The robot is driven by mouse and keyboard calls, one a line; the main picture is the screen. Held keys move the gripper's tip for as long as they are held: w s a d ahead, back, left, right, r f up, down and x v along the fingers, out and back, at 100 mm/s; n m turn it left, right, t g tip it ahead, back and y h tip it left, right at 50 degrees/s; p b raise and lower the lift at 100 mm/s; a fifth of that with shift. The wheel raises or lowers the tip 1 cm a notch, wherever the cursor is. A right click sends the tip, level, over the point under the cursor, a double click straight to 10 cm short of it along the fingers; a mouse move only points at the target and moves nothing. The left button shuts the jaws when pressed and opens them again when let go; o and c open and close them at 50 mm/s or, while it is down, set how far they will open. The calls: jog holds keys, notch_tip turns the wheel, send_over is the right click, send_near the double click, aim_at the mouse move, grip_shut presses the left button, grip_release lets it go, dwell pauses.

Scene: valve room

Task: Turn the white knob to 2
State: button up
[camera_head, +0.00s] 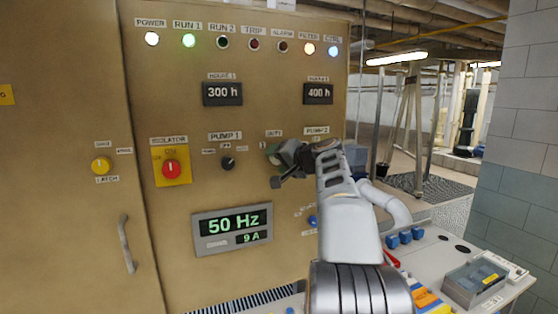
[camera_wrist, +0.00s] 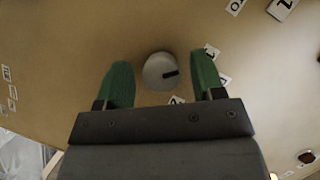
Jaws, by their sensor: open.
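The white knob (camera_wrist: 160,72) shows in the wrist view as a pale round dial on the tan panel. Its dark pointer mark points to the right in that view. Small white labels (camera_wrist: 211,52) sit around its right and lower side; their figures are too small to read surely. My gripper (camera_wrist: 161,78) is open, with one green finger on each side of the knob and a visible gap on both sides.
The black PUMP 1 knob (camera_head: 228,163) and red isolator knob (camera_head: 171,169) are to the left on the cabinet. A 50 Hz display (camera_head: 232,228) is below. A tiled wall (camera_head: 520,130) is at far right.

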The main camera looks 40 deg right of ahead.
jog(key=c, duration=0.9)
jog(key=m+b, duration=0.1)
jog(key=m+y+b, duration=0.1)
jog(key=b, duration=0.1)
jog(key=shift+f+t, duration=0.25)
jog(key=shift+t, duration=0.15)
jog(key=m+t+b, duration=0.1)
jog(key=m+b, duration=0.1)
jog(key=m, duration=0.1)
jog(key=m+t+b, duration=0.1)
jog(key=m+b, duration=0.1)
jog(key=b, duration=0.1)
jog(key=shift+m+t, duration=0.3)
jog(key=shift+m, duration=0.1)
jog(key=m+t+b, duration=0.1)
jog(key=m+b, duration=0.2)
jog(key=m, duration=0.1)
jog(key=shift+m+t, duration=0.4)
jog(key=shift+r+m+t+h+b, duration=0.1)
jog(key=shift+m+t+h+b, duration=0.4)
jog(key=shift+m, duration=0.8)
jog(key=shift+r+m+t+h+b, duration=0.1)
jog(key=shift+m+t+h+b, duration=0.1)
jog(key=shift+m+h+b, duration=0.85)
jog(key=shift+r+m, duration=0.1)
jog(key=shift+m, duration=0.55)
jog(key=o, duration=0.9)
